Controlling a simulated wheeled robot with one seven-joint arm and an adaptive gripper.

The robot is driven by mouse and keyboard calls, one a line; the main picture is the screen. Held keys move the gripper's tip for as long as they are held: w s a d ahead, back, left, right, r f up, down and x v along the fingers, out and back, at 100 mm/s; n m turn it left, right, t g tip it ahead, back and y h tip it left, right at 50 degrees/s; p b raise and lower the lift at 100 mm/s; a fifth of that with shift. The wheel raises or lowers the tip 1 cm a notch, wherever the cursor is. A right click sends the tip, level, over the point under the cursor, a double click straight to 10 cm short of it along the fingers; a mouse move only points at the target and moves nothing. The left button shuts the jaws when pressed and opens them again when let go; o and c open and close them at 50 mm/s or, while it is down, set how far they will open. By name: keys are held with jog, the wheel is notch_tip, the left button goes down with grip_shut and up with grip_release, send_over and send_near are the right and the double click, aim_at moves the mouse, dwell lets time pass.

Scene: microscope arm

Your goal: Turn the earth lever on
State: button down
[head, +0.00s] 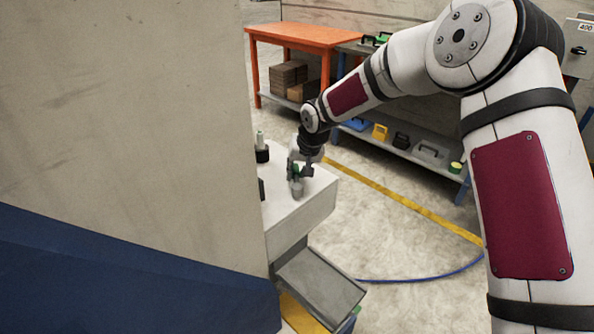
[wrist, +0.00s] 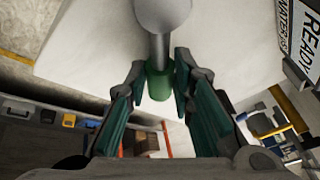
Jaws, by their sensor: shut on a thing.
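The earth lever (wrist: 160,83) shows in the wrist view as a grey rod with a green sleeve, joined to a rounded grey base at the top of the picture. My gripper (wrist: 158,76) has one finger on each side of the green sleeve and is shut on it. In the head view my gripper (head: 300,168) is at the top of a pale cabinet (head: 312,212), with the lever's grey base (head: 297,188) just below it. My fingers hide much of the lever there.
A large grey and blue panel (head: 120,130) fills the left of the head view. A dark fitting with a pale top (head: 262,150) stands behind the lever. A grey tray (head: 320,285) juts out below the cabinet. An orange bench (head: 305,36) stands behind. A sign (wrist: 308,45) reads "READY".

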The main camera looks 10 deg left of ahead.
jog(key=m, duration=0.1)
jog(key=d+m+h+b, duration=0.1)
jog(key=m, duration=0.1)
jog(key=shift+d+t+b, duration=0.1)
jog(key=shift+t+b, duration=0.2)
jog(key=m, duration=0.1)
jog(key=d+m+h+b, duration=0.1)
jog(key=shift+s+d+m, duration=0.1)
jog(key=shift+s+m, duration=0.1)
jog(key=shift+m, duration=0.1)
jog(key=shift+s+d+m+h+p, duration=0.25)
jog(key=shift+d+m+h, duration=0.3)
jog(key=shift+m, duration=0.55)
jog(key=shift+s+d+m+h+p, duration=0.1)
jog(key=shift+s+d+m+h, duration=0.3)
jog(key=shift+m, duration=0.7)
jog(key=shift+d, duration=0.2)
jog(key=c, duration=1.4)
grip_release()
jog(key=shift+w, duration=0.1)
